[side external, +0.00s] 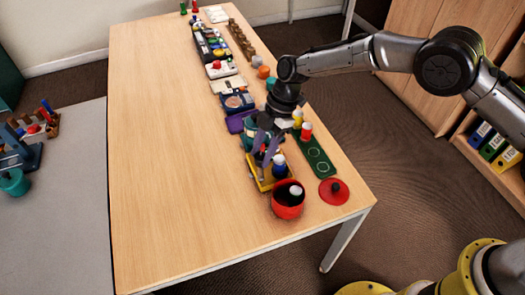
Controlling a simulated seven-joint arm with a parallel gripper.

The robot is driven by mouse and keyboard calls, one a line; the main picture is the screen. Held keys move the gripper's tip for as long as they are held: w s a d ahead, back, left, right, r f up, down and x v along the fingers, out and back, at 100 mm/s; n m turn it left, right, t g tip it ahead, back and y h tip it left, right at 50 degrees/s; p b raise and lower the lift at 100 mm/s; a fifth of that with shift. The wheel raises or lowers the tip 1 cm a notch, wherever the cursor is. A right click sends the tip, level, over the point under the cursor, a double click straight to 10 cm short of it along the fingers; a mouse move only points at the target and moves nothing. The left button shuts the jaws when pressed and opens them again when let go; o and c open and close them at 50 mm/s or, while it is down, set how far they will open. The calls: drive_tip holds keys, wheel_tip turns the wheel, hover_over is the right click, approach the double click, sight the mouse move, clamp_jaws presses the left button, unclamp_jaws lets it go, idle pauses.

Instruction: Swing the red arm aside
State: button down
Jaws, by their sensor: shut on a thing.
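My gripper (265,163) points down over a small yellow tray (255,178) near the right edge of the table. A blue peg-like piece (279,165) stands close to the right of the fingers, at the tray.
A red pot (288,207) stands just in front of the tray, with a red lid (333,191) to its right. Several items line the table's right side. The table's left (165,160) is clear.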

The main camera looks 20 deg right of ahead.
drive_tip(key=n, duration=0.2)
drive_tip(key=n+g+h, duration=0.1)
drive_tip(key=n, duration=0.2)
drive_tip(key=shift+w+g, duration=0.15)
drive_tip(key=shift+g, duration=0.15)
drive_tip(key=shift+n, duration=0.3)
drive_tip(key=shift+c, duration=2.4)
unclamp_jaws()
drive_tip(key=shift+a, duration=0.1)
drive_tip(key=v, duration=1.4)
drive_tip(key=shift+a, duration=0.15)
